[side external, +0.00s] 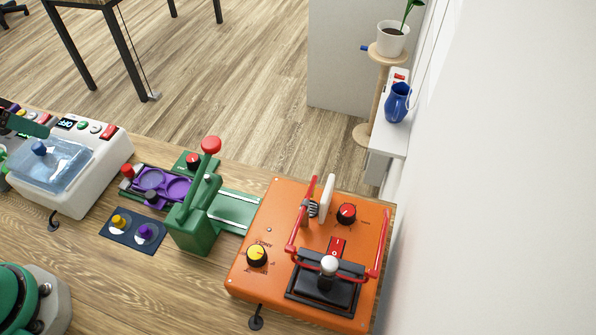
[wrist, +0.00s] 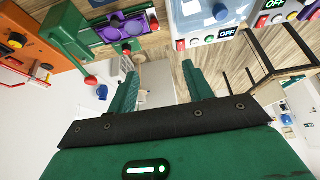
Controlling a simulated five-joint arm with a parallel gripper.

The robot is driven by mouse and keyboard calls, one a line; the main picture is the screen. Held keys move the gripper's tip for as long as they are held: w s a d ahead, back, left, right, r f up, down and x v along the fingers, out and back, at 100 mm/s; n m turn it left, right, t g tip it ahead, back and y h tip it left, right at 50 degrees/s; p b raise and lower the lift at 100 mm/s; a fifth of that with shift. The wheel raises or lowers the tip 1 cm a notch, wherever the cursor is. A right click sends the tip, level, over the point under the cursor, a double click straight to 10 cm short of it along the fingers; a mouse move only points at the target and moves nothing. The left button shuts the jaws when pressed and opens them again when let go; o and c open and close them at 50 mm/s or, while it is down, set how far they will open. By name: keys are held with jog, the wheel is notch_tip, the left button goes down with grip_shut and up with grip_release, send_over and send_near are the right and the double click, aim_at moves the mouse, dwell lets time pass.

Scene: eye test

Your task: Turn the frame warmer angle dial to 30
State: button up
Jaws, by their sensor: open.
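An orange machine (side external: 284,208) stands at the right of the table. It carries a yellow dial (side external: 257,254) at its front left and a red dial (side external: 346,213) at its back right. The lettering is too small to read, so I cannot tell which is the angle dial or its setting. My gripper (wrist: 160,82) is open and empty, well away from the dials. A green part at the left edge of the side view looks like my arm.
A green press (side external: 195,222) with a red ball knob stands just left of the orange machine. Red bars and a black block (side external: 323,293) rise from its top. A white device (side external: 95,160) with a blue lid is farther left. A white wall (side external: 490,200) borders the right.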

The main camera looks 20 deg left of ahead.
jog(key=shift+w+d, duration=0.1)
jog(key=w+d+f+n+g+h, duration=0.1)
jog(key=w+d+g, duration=0.15)
jog(key=d, duration=0.55)
jog(key=w+d+f+g, duration=0.1)
jog(key=w+d, duration=0.3)
jog(key=d, duration=0.4)
jog(key=shift+n+g+y, duration=0.3)
jog(key=shift+n+g, duration=0.3)
jog(key=shift+g, duration=0.35)
jog(key=s+d+f, duration=0.1)
jog(key=d+f, duration=0.1)
jog(key=d, duration=0.4)
jog(key=s+d+f, duration=0.2)
jog(key=d+f, duration=0.1)
jog(key=d, duration=0.3)
jog(key=s+d+f, duration=0.2)
jog(key=d+f, duration=0.1)
jog(key=d, duration=0.4)
jog(key=shift+f, duration=0.2)
jog(key=shift+s+d+f, duration=0.2)
jog(key=shift+d, duration=0.15)
jog(key=shift+f, duration=0.15)
